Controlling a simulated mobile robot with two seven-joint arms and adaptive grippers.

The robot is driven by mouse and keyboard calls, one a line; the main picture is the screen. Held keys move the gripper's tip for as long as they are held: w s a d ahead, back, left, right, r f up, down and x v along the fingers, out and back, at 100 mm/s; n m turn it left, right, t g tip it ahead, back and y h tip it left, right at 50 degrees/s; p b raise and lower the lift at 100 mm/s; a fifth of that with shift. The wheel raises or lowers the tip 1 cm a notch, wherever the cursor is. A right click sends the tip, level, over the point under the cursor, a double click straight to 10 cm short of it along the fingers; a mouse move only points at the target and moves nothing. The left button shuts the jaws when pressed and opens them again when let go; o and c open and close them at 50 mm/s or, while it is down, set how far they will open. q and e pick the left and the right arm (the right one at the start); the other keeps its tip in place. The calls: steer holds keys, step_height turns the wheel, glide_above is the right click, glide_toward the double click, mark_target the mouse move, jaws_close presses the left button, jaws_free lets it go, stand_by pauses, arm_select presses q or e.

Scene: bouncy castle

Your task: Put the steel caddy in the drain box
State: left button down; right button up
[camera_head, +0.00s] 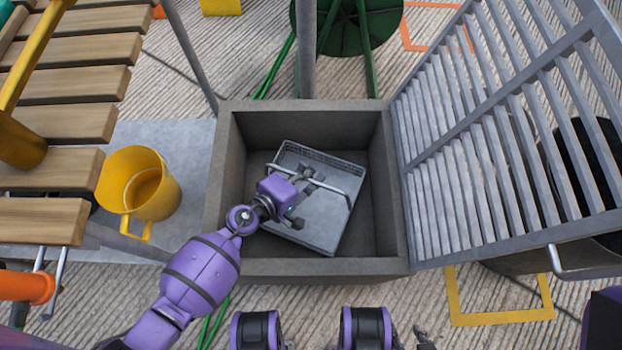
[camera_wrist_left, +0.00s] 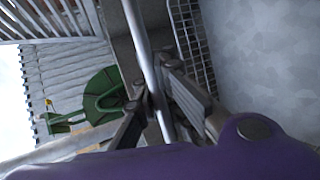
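The steel caddy (camera_head: 318,228) is a grey metal tray with a mesh strip along its far side and a bar handle. In the head view it is within the walls of the open drain box (camera_head: 228,165), turned at an angle to them. I cannot tell whether its base touches the box floor. My left gripper (camera_head: 304,196) is over the caddy. In the left wrist view its fingers (camera_wrist_left: 157,88) close around the handle bar (camera_wrist_left: 143,45), with the mesh (camera_wrist_left: 190,40) beside them. My right gripper is not in view.
A slatted metal grate (camera_head: 480,150) stands raised at the box's right. A yellow bucket (camera_head: 150,190) stands left of the box, near a wooden slatted walkway (camera_head: 70,80). A green round object (camera_head: 350,25) is behind the box. Free box floor shows around the caddy.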

arm_select(q)
steer(key=shift+f+b, duration=1.1)
steer(key=shift+f, duration=0.65)
steer(key=shift+f, duration=0.1)
steer(key=c, duration=1.8)
jaws_free()
steer(key=v, duration=1.2)
steer(key=shift+p, duration=0.3)
